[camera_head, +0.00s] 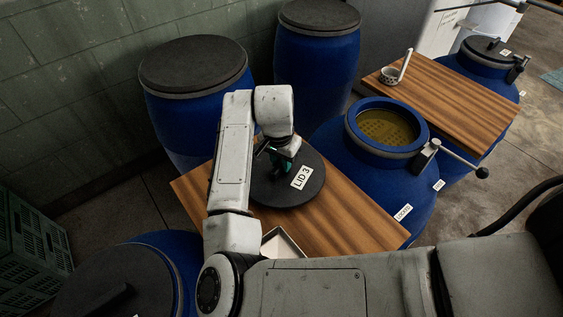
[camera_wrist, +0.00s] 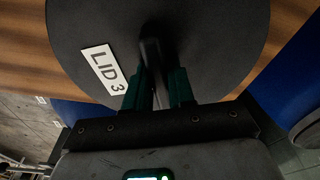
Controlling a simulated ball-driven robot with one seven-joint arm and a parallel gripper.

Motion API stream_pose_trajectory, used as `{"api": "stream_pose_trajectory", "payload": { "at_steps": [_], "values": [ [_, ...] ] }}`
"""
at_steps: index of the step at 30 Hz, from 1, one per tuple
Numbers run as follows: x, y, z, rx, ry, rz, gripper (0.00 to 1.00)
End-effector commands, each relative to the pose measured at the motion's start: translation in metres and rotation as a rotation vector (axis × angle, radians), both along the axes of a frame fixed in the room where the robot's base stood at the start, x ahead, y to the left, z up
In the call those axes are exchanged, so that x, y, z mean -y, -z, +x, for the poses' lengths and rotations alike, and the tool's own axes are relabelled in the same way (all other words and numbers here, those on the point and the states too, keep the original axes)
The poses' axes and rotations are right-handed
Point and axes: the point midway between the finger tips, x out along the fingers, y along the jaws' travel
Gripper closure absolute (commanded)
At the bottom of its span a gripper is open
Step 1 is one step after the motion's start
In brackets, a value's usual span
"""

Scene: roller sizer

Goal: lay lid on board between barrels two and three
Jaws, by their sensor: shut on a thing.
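The black round lid (camera_head: 283,190) with a white "LID 3" label is at the wooden board (camera_head: 350,222) between the lidded barrel at the front left and the open barrel (camera_head: 403,185). The lid looks flat and level over the board; I cannot tell if it touches it. My gripper (camera_head: 282,158) is over the lid. In the wrist view my gripper (camera_wrist: 160,88) has its green fingers shut on the dark handle in the middle of the lid (camera_wrist: 210,45). The open barrel shows yellow-brown liquid with floating bits.
A white tray (camera_head: 282,243) lies on the board near my arm. A lidded barrel (camera_head: 100,285) stands front left, and two more (camera_head: 195,75) (camera_head: 318,45) stand by the wall. A second board (camera_head: 450,95) holds a small cup (camera_head: 390,75). A clamp lever (camera_head: 465,162) sticks out right of the open barrel.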

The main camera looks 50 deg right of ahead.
Motion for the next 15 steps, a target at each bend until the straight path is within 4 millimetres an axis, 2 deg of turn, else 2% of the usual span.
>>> {"api": "stream_pose_trajectory", "payload": {
  "at_steps": [3, 13, 14, 15],
  "values": [
    [-0.0004, 0.0098, 0.0002, 0.001, -0.002, -0.001, 1.00],
    [-0.0001, 0.0133, -0.0002, 0.000, -0.001, -0.001, 1.00],
    [-0.0002, 0.0131, -0.0002, 0.000, -0.001, 0.000, 0.74],
    [-0.0002, 0.0128, -0.0002, 0.000, -0.001, 0.000, 0.71]
  ]
}}
